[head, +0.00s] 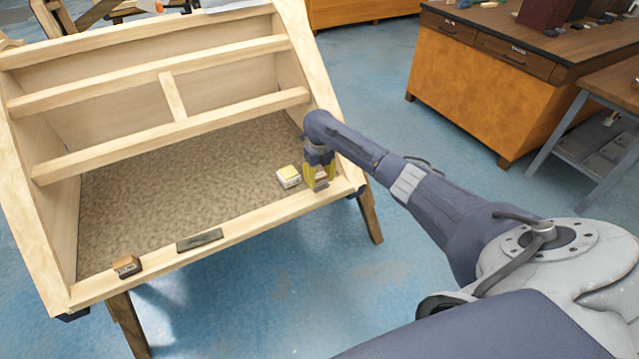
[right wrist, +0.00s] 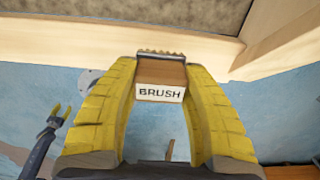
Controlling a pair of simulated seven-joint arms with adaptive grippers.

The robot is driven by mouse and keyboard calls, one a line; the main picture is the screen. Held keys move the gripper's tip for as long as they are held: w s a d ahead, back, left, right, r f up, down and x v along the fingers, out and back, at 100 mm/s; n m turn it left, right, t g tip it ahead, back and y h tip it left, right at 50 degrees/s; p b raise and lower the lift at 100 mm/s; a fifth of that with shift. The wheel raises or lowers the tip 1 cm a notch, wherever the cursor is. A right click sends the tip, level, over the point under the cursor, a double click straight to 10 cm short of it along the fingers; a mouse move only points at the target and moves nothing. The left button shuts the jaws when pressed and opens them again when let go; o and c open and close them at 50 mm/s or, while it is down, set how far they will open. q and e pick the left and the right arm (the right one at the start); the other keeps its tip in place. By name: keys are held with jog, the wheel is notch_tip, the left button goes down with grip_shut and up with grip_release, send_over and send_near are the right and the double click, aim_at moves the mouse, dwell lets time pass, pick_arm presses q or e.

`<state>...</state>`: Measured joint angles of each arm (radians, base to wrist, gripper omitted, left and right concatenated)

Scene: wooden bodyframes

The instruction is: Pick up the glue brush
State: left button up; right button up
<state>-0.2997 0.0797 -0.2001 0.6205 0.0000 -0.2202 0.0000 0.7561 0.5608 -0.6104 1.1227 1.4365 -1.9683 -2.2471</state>
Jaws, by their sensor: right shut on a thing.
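The glue brush (right wrist: 160,75) is a small wooden block with a white label reading "BRUSH" and a row of bristles along its far edge. My right gripper (head: 319,174) has its yellow fingers shut on it, one on each side, at the right front corner of the wooden frame. In the head view the fingers partly hide the brush. In the right wrist view the brush is between the fingertips, by the front rail (right wrist: 110,42); whether it touches the rail is unclear. My left gripper (right wrist: 60,111) shows small at the left of the right wrist view, too small to judge its fingers.
A pale yellow-and-white box (head: 288,177) stands just left of my right gripper. A dark flat piece (head: 199,240) and a small brown block (head: 127,266) lie along the front rail. Raised crossbars (head: 180,135) span the frame. A wooden cabinet (head: 480,95) stands at the right.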

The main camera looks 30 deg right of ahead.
aim_at(320, 175)
notch_tip(320, 175, up, 17)
jog(key=shift+r, duration=0.2)
dwell(0.3)
jog(key=o, duration=0.5)
jog(key=c, duration=0.5)
